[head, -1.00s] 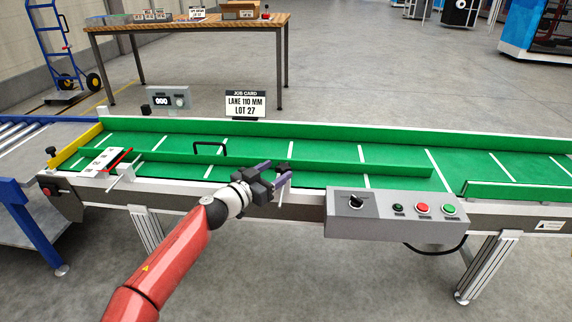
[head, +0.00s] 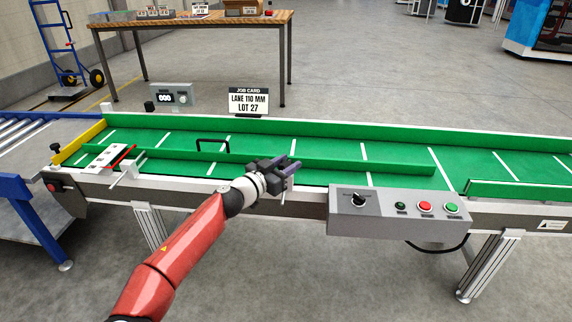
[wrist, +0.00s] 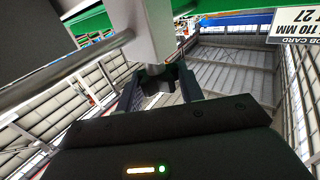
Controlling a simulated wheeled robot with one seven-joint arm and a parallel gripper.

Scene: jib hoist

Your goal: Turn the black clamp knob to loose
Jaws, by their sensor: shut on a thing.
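The black clamp knob (wrist: 156,86) shows in the wrist view as a dark lobed knob between the two fingers, under a pale grey block with a short shaft. My gripper (head: 291,168) is shut on it, with one finger on either side in the wrist view (wrist: 158,92). In the head view the gripper is at the near side of the conveyor, by the green guide rail (head: 340,164). There the gripper hides the knob, and I cannot read its turn position.
A grey control box (head: 390,225) with a selector and several buttons sits right of my gripper. The green conveyor belt (head: 395,155) runs behind it. A job card (head: 248,101) stands at the far edge. Another black knob (head: 55,147) is at the far left end.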

